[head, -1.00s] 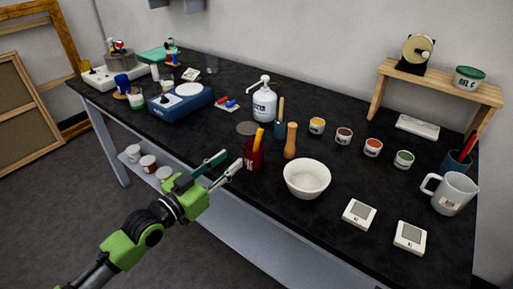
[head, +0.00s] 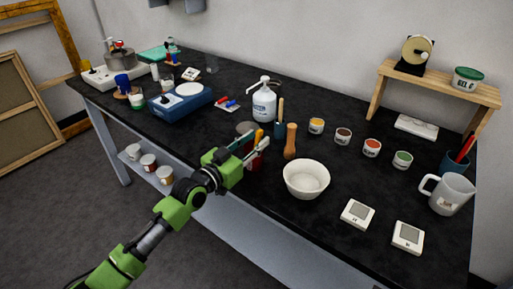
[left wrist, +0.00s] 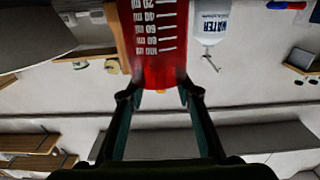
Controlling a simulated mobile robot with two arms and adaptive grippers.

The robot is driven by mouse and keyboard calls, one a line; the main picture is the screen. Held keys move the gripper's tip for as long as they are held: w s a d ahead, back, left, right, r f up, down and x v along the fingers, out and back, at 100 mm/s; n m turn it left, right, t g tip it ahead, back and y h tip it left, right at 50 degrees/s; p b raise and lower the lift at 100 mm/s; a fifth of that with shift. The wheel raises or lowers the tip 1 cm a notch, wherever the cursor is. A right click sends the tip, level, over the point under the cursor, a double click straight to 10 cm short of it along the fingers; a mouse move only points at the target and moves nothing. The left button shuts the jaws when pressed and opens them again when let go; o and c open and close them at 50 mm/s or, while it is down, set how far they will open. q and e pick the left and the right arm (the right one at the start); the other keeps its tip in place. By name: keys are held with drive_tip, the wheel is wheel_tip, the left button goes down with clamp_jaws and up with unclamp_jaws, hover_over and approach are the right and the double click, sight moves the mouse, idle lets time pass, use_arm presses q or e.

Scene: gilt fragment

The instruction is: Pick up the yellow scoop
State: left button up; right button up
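The yellow scoop (head: 259,135) stands in a red cup (head: 257,160) near the table's front edge; only the upper part of its handle shows. In the left wrist view, which looks upside down, the red cup (left wrist: 160,45) has white markings, and a small bit of the yellow scoop (left wrist: 160,91) shows at its rim. My left gripper (head: 254,145) is open, with its fingers at the height of the cup's top and partly covering it. In the wrist view the fingertips lie apart on either side of the rim; I cannot tell whether they touch. My right gripper is out of view.
A white bowl (head: 306,180) and a wooden-handled tool (head: 291,142) stand right of the red cup. Several paint pots line the back right. The black table (head: 225,128) has some bare room to the left.

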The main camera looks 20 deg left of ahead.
sight(257, 138)
use_arm(q)
drive_tip(key=shift+w+d, duration=0.25)
drive_tip(key=shift+w, duration=0.3)
clamp_jaws()
drive_tip(key=shift+r, duration=0.1)
wheel_tip(257, 138, up, 10)
